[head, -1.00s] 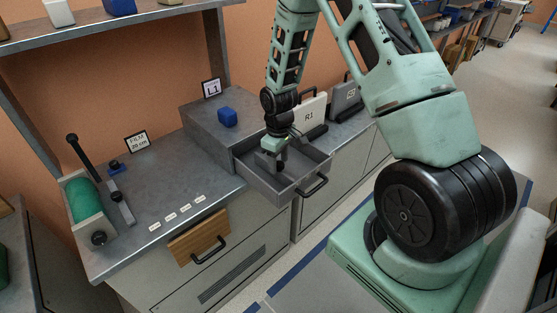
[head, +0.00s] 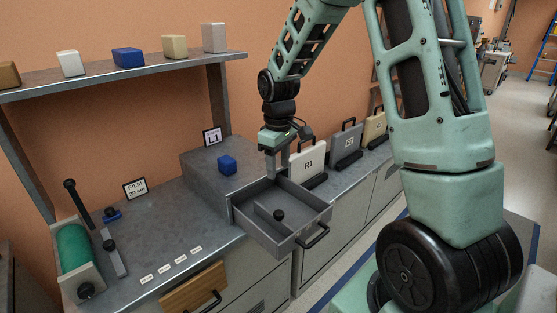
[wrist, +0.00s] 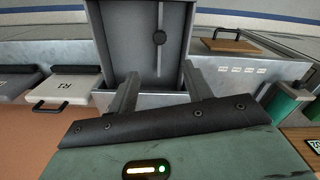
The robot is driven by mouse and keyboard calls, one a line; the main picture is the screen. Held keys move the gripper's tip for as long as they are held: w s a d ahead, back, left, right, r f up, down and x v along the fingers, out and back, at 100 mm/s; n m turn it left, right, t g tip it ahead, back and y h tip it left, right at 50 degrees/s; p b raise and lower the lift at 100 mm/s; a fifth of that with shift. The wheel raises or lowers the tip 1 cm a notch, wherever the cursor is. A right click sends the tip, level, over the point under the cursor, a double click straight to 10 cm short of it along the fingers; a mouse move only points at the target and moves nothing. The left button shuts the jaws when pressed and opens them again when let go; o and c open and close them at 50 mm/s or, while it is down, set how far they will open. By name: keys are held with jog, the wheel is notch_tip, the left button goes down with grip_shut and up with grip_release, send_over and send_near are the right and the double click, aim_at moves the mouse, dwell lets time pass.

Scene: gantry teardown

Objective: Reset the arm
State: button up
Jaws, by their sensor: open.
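My gripper (head: 271,166) is above the back edge of the open grey drawer (head: 308,239) in the head view. In the wrist view my gripper (wrist: 160,90) shows two spread fingers with nothing between them. The drawer sticks out from a grey box marked L1 (head: 212,137).
A blue block (head: 227,165) lies on the grey box. Cases stand to the right, including R1 (head: 307,164). A green roller (head: 74,248) is at the left of the bench. A shelf (head: 120,72) with several blocks runs above. The floor at right is open.

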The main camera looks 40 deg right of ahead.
jog(key=shift+r, duration=0.85)
